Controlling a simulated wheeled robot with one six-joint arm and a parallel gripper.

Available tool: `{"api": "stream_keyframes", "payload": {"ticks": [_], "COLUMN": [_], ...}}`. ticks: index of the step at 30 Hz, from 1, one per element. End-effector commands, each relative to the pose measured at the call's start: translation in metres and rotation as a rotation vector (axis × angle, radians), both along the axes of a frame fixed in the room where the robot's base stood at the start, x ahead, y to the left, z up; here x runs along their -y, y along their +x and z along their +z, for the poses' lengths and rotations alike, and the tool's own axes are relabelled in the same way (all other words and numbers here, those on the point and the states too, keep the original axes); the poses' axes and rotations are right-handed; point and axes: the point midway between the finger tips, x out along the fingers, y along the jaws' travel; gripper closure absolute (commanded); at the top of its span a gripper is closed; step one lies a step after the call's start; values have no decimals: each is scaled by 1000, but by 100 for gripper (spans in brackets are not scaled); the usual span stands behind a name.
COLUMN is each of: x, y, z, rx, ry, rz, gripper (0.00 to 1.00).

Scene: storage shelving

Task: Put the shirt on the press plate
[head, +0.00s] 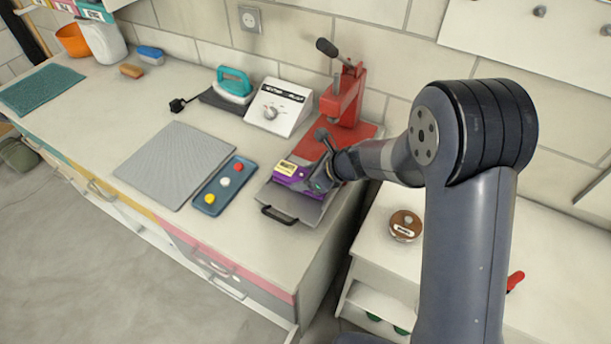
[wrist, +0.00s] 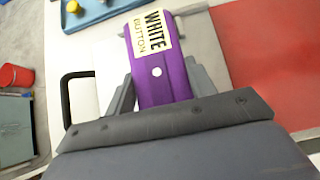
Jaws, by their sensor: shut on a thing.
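The shirt is a folded purple bundle (head: 288,180) with a cream label; in the wrist view the shirt (wrist: 158,70) shows the words "WHITE BUTTON" and a white button. My gripper (head: 316,181) is shut on it, with one grey finger on each side in the wrist view (wrist: 162,88). The shirt is over the grey press plate (head: 305,211), which has a black handle at its front. I cannot tell whether the shirt touches the plate. The red press (head: 345,97) with its lever stands behind on a red base. My gripper hides part of the plate.
A blue tray (head: 221,190) with yellow, white and red buttons lies left of the plate, beside a grey mat (head: 177,163). A white control box (head: 279,107) and a teal iron (head: 234,86) stand behind. The counter's edge is close on the right.

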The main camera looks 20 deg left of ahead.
Motion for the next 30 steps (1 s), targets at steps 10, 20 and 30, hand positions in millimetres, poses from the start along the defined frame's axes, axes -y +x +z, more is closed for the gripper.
{"api": "stream_keyframes", "payload": {"ticks": [10,20,30], "x": [0,0,31], "y": [0,0,-1], "z": [-3,-1,32], "rx": [0,0,4], "ry": [0,0,3], "rz": [0,0,-3], "gripper": [30,26,26]}}
